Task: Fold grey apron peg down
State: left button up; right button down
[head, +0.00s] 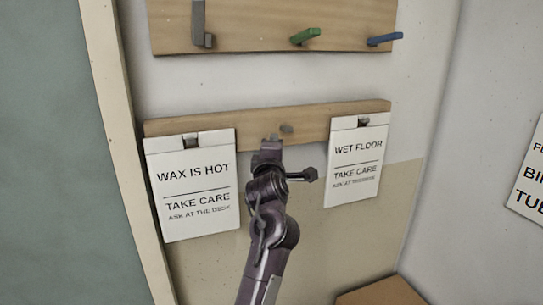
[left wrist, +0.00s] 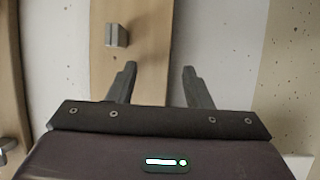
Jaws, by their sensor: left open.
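A grey peg (head: 203,24) is on the upper wooden board (head: 255,38) at the top left of the head view, showing as a long upright bar with a short foot at its lower end. Its top is cut by the picture edge. My left gripper (head: 271,141) is in front of the lower wooden board (head: 305,119), below the upper board and apart from the grey peg. In the left wrist view the gripper (left wrist: 160,80) is open, with nothing between its fingers. A small grey stub (head: 287,128) is on the lower board, close to the gripper; a grey block (left wrist: 117,35) shows ahead of the fingers. My right gripper is not in view.
A green peg (head: 305,37) and a blue peg (head: 384,39) stick out from the upper board. A "WAX IS HOT" sign (head: 193,187) and a "WET FLOOR" sign (head: 356,162) hang from the lower board either side of my arm. A brown box top (head: 382,293) is at the bottom right.

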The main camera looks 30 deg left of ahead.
pick_arm(q)
jog(key=shift+f+m, duration=0.3)
jog(key=shift+f, duration=0.25)
